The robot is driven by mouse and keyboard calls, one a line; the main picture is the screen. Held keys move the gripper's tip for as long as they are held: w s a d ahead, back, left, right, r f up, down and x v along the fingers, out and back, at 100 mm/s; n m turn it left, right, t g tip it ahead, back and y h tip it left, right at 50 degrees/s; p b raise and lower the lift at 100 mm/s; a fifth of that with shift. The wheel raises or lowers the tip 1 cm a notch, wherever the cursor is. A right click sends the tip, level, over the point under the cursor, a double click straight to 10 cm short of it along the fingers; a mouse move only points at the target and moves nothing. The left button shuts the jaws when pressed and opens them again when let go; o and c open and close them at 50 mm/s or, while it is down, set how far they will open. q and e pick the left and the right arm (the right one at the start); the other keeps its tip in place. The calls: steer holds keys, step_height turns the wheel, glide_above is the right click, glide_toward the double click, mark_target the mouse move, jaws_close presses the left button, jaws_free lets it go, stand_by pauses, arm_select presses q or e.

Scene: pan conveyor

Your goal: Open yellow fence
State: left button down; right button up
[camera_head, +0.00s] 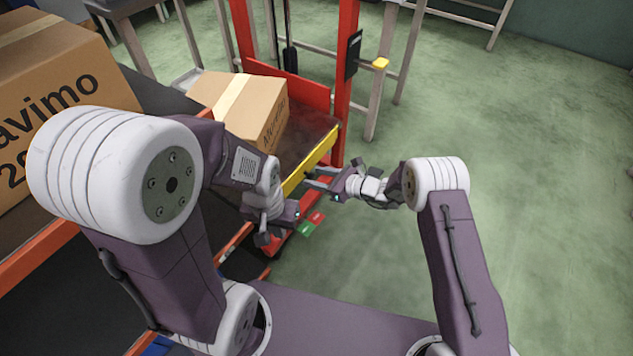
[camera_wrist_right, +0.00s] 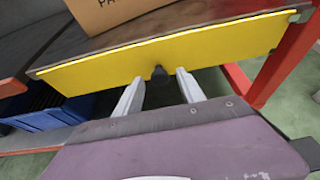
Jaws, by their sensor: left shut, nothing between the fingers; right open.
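The yellow fence (camera_head: 318,154) is an upright strip along the near edge of the red lift's platform. In the right wrist view the fence (camera_wrist_right: 95,70) spans the picture, with a dark knob (camera_wrist_right: 159,74) near its middle. My right gripper (camera_head: 309,179) is open in front of the fence. Its fingertips (camera_wrist_right: 157,82) lie on either side of the knob; whether they touch it I cannot tell. My left gripper (camera_head: 264,238) is shut and empty, lower and left of the right one, below the fence's left end.
A cardboard box (camera_head: 240,103) rests behind the fence, by the lift. A larger box (camera_head: 62,95) is on the conveyor at left. A red post (camera_head: 345,70) rises at the fence's right end. Open floor (camera_head: 540,190) extends right.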

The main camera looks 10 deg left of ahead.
steer(key=shift+a, duration=0.15)
jaws_close()
stand_by(1.4)
